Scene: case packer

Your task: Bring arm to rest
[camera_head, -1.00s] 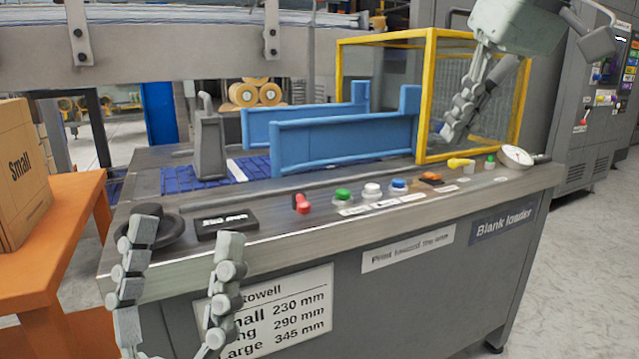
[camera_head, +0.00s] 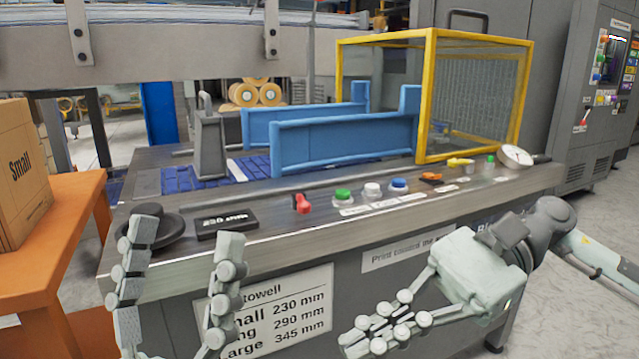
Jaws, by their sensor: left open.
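My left gripper (camera_head: 185,262) is in the lower left of the head view. Its two fingers stand wide apart in front of the machine's front edge, with nothing between them. My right gripper (camera_head: 385,330) is low at the bottom centre-right, in front of the machine's front panel. Its fingers point left and lie close to each other in the picture; I cannot tell whether they are open or shut. No object shows in them. The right arm (camera_head: 545,225) comes in from the right edge.
The machine table (camera_head: 330,222) carries a black handwheel (camera_head: 160,228), a display (camera_head: 227,223), a red switch (camera_head: 302,203), green, white and blue buttons and a gauge (camera_head: 516,157). A yellow-framed guard (camera_head: 428,95) stands behind. An orange table (camera_head: 60,215) with a carton (camera_head: 22,185) is at left.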

